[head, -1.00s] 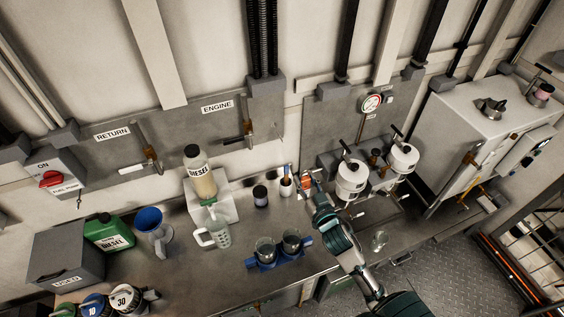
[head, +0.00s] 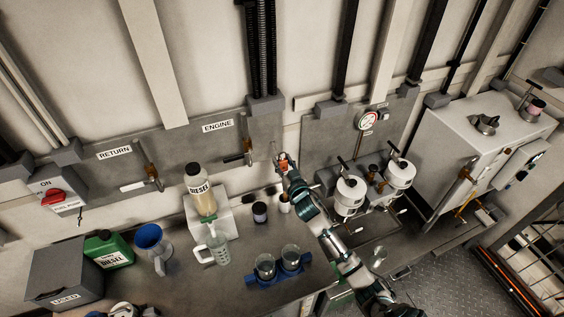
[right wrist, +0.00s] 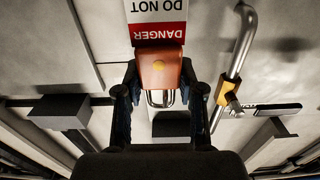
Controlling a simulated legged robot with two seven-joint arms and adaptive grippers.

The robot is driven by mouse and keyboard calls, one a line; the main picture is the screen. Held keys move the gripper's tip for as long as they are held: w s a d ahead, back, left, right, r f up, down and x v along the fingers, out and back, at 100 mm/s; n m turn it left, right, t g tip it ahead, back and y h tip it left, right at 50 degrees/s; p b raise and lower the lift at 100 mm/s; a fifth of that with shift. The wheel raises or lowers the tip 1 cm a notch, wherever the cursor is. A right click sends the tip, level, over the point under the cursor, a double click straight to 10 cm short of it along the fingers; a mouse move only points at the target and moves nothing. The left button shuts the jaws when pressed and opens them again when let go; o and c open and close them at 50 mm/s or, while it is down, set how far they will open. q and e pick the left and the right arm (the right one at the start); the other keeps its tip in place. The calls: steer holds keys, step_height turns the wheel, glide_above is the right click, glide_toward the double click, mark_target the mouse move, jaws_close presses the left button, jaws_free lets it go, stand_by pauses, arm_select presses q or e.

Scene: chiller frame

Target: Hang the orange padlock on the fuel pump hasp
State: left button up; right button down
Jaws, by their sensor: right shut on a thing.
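The orange padlock (right wrist: 160,68) is held between the fingers of my right gripper (right wrist: 160,92). Its metal shackle points toward the palm in the right wrist view, and a red and white DANGER DO NOT tag lies beyond its body. In the head view, my right gripper (head: 284,163) is above the bench in front of the wall, with the padlock (head: 283,167) showing small and orange. The fuel pump switch box (head: 50,192) with its red knob is on the wall at the far left, well away from the gripper. Its hasp is too small to make out clearly. My left gripper does not show.
The diesel bottle (head: 201,190) stands on a white block between my right gripper and the switch box. A clear jug (head: 217,246), blue funnel (head: 150,238), green can (head: 108,250) and grey bin (head: 62,272) stand on the bench. Valve handles project from the wall panel (head: 195,155).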

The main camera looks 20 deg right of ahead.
steer(key=shift+w+a+f+p, duration=0.15)
steer(key=shift+w+f+p, duration=0.1)
steer(key=shift+w, duration=0.15)
steer(key=shift+w+a+f+p, duration=0.1)
steer(key=shift+w+f+p, duration=0.15)
steer(key=shift+w, duration=0.15)
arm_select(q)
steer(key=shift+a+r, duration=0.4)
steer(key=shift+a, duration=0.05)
arm_select(e)
steer(key=shift+s+a, duration=0.1)
steer(key=shift+a, duration=0.05)
steer(key=shift+f, duration=0.3)
steer(key=c, duration=0.7)
jaws_free()
steer(key=shift+d, duration=0.35)
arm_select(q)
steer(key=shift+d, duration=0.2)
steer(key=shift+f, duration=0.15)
arm_select(e)
steer(key=shift+a, duration=0.1)
